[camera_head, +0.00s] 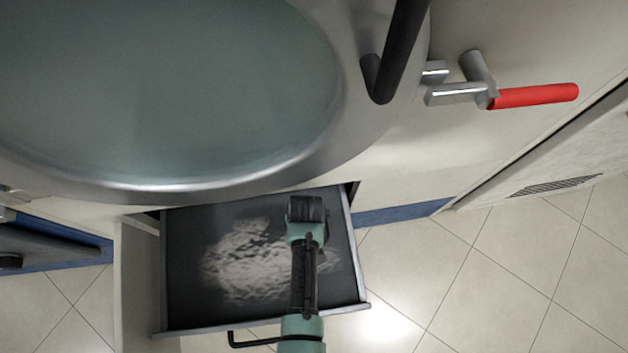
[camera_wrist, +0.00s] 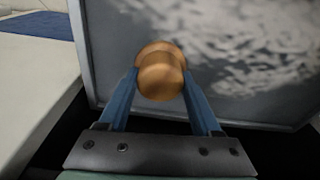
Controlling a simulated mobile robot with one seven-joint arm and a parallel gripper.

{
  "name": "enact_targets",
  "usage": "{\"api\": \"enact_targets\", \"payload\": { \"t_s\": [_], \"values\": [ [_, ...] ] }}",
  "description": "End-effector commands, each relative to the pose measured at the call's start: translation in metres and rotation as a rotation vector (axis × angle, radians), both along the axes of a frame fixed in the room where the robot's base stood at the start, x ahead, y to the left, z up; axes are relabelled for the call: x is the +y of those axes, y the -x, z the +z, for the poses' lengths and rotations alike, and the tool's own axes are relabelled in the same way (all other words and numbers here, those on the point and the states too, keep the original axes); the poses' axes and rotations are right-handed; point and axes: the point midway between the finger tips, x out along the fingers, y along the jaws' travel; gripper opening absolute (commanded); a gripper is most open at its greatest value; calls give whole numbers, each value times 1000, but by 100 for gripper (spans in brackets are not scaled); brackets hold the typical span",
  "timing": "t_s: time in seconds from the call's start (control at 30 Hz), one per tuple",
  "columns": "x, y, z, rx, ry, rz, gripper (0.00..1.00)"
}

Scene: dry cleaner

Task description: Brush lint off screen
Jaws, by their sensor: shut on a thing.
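The screen (camera_head: 185,300) is a dark panel in the pulled-out drawer below the big round door. A whitish-grey patch of lint (camera_head: 245,260) covers its middle. In the wrist view the lint (camera_wrist: 260,40) shows at upper right on the grey screen (camera_wrist: 115,50). My gripper (camera_wrist: 160,82) has its blue fingers shut on a rounded wooden brush handle (camera_wrist: 160,75), which points at the camera. The brush's bristles are hidden behind the handle, so I cannot tell whether they touch the screen. In the head view my arm reaches over the right part of the screen and hides the brush.
The drawer has raised side rims and a black handle (camera_head: 240,342) at its front. The round glass door (camera_head: 170,90) overhangs the back of the drawer. A red-handled lever (camera_head: 535,95) juts out at upper right. Tiled floor (camera_head: 480,290) lies clear on the right.

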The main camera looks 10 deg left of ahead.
Motion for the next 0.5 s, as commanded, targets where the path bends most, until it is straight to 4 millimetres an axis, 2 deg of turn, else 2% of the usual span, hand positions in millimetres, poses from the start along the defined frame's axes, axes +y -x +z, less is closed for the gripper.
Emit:
{"api": "enact_targets", "payload": {
  "t_s": [0.5],
  "values": [
    [30,11,0,3,-1,2,0]
  ]
}}
